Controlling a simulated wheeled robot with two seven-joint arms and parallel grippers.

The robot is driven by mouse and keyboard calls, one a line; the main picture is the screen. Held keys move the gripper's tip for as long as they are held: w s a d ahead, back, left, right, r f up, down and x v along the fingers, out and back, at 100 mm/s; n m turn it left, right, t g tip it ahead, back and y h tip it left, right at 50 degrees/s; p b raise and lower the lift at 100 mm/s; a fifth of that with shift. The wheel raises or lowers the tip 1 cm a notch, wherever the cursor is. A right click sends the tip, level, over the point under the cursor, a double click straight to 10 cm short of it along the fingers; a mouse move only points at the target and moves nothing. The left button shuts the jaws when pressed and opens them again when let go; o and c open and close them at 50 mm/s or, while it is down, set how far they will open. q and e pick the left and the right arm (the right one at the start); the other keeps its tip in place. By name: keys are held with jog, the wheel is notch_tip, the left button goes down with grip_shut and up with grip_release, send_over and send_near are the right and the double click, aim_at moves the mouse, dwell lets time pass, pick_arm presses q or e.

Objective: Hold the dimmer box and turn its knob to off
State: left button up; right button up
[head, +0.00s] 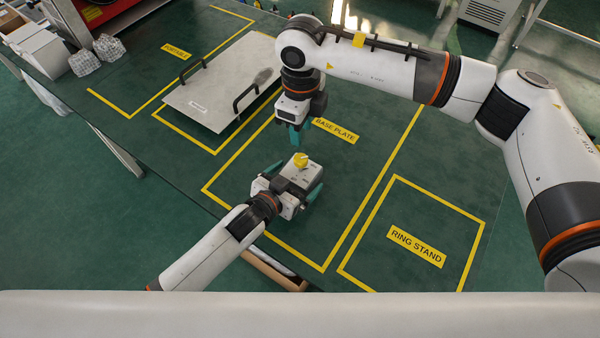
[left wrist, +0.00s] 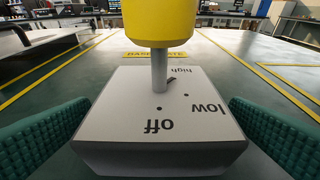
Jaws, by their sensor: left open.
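The light grey dimmer box (head: 299,178) stands on the green table inside the base plate outline. Its yellow knob (head: 300,160) sits on a grey shaft on top. In the left wrist view the box (left wrist: 160,150) shows the words off, low and high around the shaft, and the knob (left wrist: 157,22) rises out of the top of the picture. A dark mark lies near high; I cannot tell whether it is the pointer. My left gripper (head: 292,184) is open, its teal fingers on either side of the box. My right gripper (head: 296,134) hangs above and behind the knob, apart from it; its finger gap is unclear.
A pale plate with two black handles (head: 222,92) lies behind to the left. Yellow tape outlines mark the table, with an empty ring stand area (head: 415,225) at the right. Boxes and wrapped items (head: 85,62) stand at the far left.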

pick_arm(q)
jog(key=shift+x, duration=1.4)
jog(key=shift+c, duration=0.2)
jog(key=c, duration=1.1)
